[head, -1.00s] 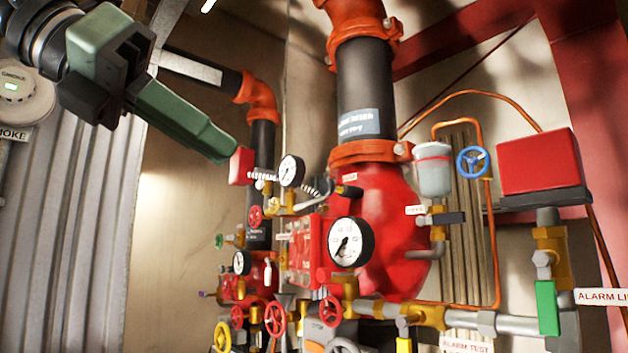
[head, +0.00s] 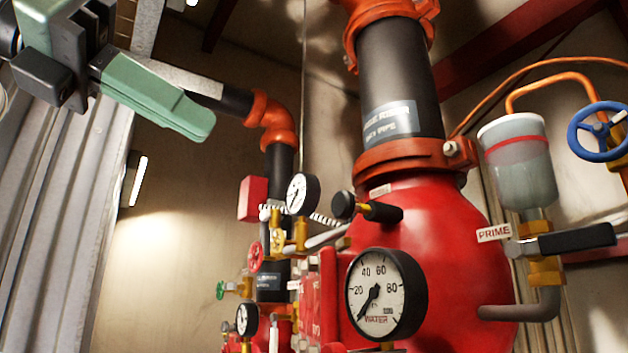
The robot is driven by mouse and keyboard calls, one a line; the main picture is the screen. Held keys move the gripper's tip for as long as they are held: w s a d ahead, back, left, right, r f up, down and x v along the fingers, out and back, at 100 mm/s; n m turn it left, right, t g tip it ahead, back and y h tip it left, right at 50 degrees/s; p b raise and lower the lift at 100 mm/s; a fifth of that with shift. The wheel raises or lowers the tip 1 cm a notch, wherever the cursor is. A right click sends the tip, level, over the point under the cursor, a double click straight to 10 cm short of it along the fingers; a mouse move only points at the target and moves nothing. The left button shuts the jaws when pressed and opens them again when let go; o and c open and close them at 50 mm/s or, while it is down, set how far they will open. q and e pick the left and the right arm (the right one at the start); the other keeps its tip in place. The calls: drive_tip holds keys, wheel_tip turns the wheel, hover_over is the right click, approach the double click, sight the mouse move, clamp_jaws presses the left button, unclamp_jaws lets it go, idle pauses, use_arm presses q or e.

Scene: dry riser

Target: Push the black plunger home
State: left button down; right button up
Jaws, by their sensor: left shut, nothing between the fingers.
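A black plunger (head: 343,205) with a round knob sticks out to the left from a short brass stem and a dark sleeve on the red valve body (head: 440,232). It is just above and left of the water gauge. My left gripper (head: 200,124) is at the upper left, its green fingers shut and empty. In the picture its tips are up and to the left of the plunger, well apart from it. My right gripper is out of view.
The white water gauge (head: 384,294) is below the plunger, with a smaller gauge (head: 302,193) to its left. A red box (head: 252,198) sits beside that gauge. A priming cup (head: 518,165) and black lever (head: 577,238) are at the right. Bare wall shows at left.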

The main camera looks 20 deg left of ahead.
use_arm(q)
drive_tip(key=w, duration=0.1)
drive_tip(key=p, duration=0.2)
approach(337, 200)
drive_tip(key=p+x, duration=0.2)
drive_tip(key=x, duration=0.4)
drive_tip(key=shift+r+p, duration=0.1)
drive_tip(key=shift+p, duration=0.2)
drive_tip(key=shift+w+d, duration=0.2)
drive_tip(key=shift+w, duration=0.05)
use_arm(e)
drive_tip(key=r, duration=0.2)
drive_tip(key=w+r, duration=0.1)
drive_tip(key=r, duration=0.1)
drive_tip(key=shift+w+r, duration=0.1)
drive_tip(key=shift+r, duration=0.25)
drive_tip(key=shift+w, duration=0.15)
